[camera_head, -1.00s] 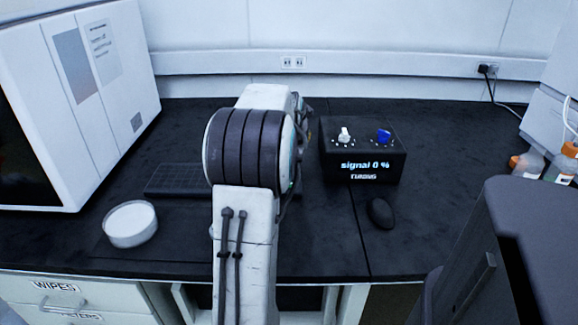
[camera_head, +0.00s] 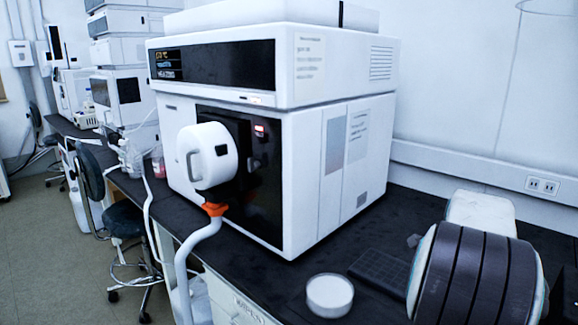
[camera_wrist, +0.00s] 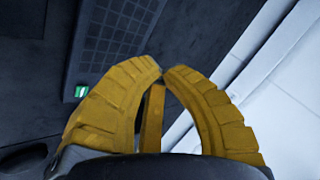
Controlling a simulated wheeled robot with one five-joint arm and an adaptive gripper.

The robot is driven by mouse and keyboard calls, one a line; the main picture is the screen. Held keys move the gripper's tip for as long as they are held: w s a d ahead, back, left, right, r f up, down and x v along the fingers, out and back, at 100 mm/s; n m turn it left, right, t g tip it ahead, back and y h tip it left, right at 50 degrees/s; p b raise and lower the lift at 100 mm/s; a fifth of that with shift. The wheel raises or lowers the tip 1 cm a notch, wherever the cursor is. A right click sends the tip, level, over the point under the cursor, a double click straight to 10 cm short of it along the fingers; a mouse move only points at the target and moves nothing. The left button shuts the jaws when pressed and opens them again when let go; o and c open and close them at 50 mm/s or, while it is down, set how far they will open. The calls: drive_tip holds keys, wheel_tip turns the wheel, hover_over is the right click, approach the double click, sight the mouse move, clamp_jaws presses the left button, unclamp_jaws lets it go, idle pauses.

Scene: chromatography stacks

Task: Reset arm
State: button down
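My gripper (camera_wrist: 162,72) shows in the wrist view with yellow ribbed fingers. Their tips come together, with a narrow yellow piece between them lower down, and I see nothing held. The fingers are above the dark bench, over or near a dark keyboard (camera_wrist: 108,38). In the head view my arm is at the lower right, with its white and dark ribbed joint in sight. My gripper is hidden from the head view.
A large white instrument (camera_head: 310,170) with a white round-handled part (camera_head: 212,157) on its front stands on the black bench. A round white dish (camera_head: 330,296) and the keyboard (camera_head: 380,270) lie before it. A stool (camera_head: 125,222) stands at left.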

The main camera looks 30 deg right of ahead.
drive_tip(key=w+a+r+n+y+p, duration=0.1)
drive_tip(key=w+a+r+n+p, duration=0.2)
drive_tip(key=a, duration=0.6)
drive_tip(key=w+a+r+n+t+y+p, duration=0.1)
drive_tip(key=a+r+n+y+p, duration=0.15)
drive_tip(key=a+n, duration=0.45)
drive_tip(key=w+a+r+n+y+p, duration=0.1)
drive_tip(key=w+a+r+n+p, duration=0.2)
drive_tip(key=a, duration=0.8)
drive_tip(key=s+a+r+n+g+y+p, duration=0.1)
drive_tip(key=s+a+n+p, duration=0.6)
drive_tip(key=a, duration=1)
drive_tip(key=s+r+n+y, duration=0.1)
drive_tip(key=s+r+n, duration=0.1)
drive_tip(key=s, duration=0.4)
drive_tip(key=shift+a+n+p, duration=0.15)
drive_tip(key=shift+n+p, duration=0.25)
drive_tip(key=shift+n, duration=0.2)
